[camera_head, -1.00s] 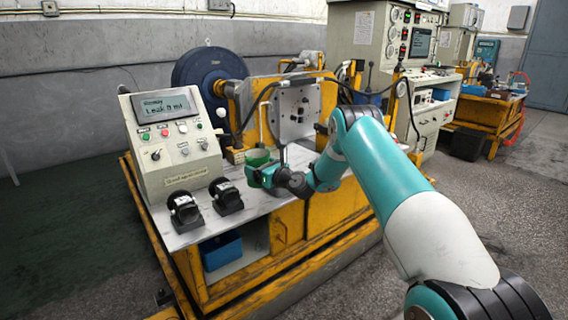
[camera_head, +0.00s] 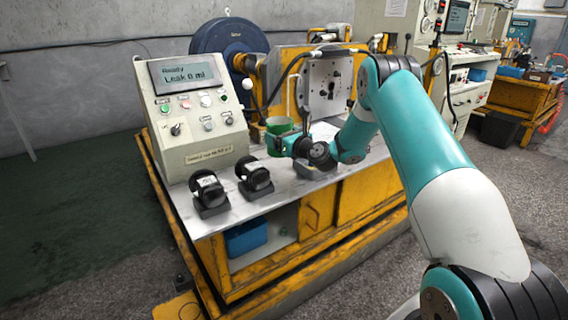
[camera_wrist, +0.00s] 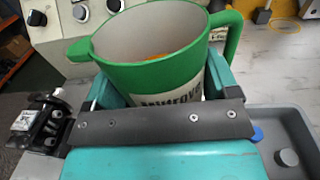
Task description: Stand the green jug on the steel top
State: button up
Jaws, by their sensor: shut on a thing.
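The green jug (camera_head: 279,125) is upright over the steel top (camera_head: 284,190), near the control box. In the wrist view, the jug (camera_wrist: 150,77) fills the upper middle, with its green rim, pale inside, spout to the left and handle to the right. Something orange shows inside it. My gripper (camera_head: 284,143) is shut on the jug's body, with a finger on each side; in the wrist view its fingers (camera_wrist: 158,92) flank the jug. The jug's base is hidden, so I cannot tell whether it touches the steel.
A control box (camera_head: 198,118) reading "Ready, Leak 0 ml" stands left of the jug. Two black fittings (camera_head: 208,190) (camera_head: 254,176) sit at the front left. A grey tray (camera_wrist: 293,122) lies right of my gripper. The front steel between them looks clear.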

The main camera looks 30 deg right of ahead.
notch_tip(320, 180, down, 9)
jog(key=shift+d+r+b, duration=0.1)
jog(key=shift+r+b, duration=0.1)
jog(key=shift+b, duration=0.45)
jog(key=o, duration=1.1)
jog(key=shift+f, duration=0.1)
